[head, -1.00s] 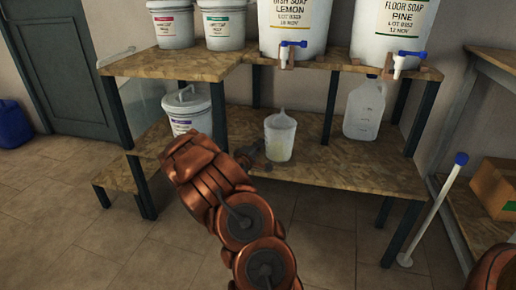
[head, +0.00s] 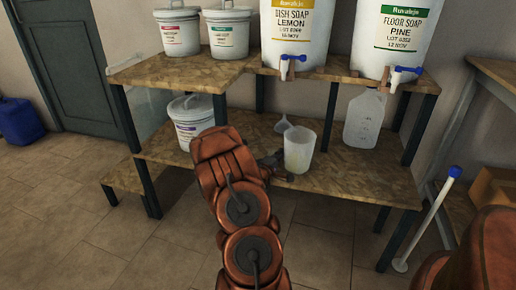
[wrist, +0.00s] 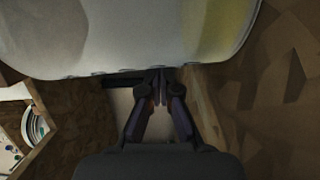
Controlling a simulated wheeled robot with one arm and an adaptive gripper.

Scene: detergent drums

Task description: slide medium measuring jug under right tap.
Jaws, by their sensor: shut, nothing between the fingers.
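The measuring jug (head: 299,151), translucent and whitish, stands upright on the lower shelf, right of the left tap (head: 287,66) and left of the right tap (head: 400,76). The right tap has a blue lever and sits on the floor soap pine drum (head: 408,30). My gripper (head: 278,160) is at the jug's left side, low over the shelf. In the wrist view my gripper (wrist: 160,86) is shut and empty, its fingertips at the edge of the jug (wrist: 130,35). I cannot tell whether they touch it.
A translucent handled bottle (head: 364,118) stands farther right on the lower shelf (head: 345,172). A white lidded bucket (head: 192,118) is at left. A blue-capped white post (head: 432,215) stands at right.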

